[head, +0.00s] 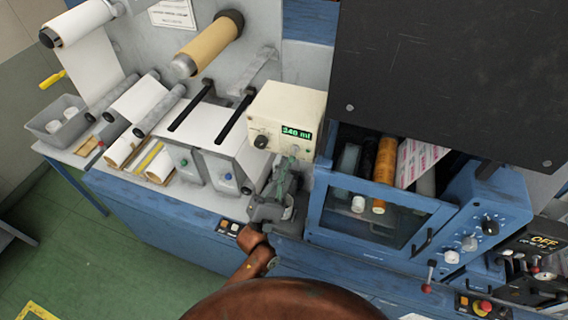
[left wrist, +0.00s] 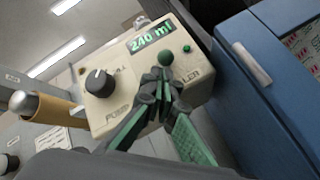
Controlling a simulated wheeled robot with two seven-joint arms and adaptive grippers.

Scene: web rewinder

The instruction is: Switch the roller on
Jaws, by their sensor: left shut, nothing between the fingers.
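A cream control box (head: 280,108) stands on the machine, with a lit green display (head: 297,132) reading 240 and a dark knob (head: 261,141). Contact cannot be told.
A black panel (head: 440,70) and a blue windowed cabinet (head: 380,215) stand close on the right. Rollers, including a tan roll (head: 210,45), are at the left. A small button panel (head: 229,228) is below the box. Green floor (head: 90,250) is open at lower left.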

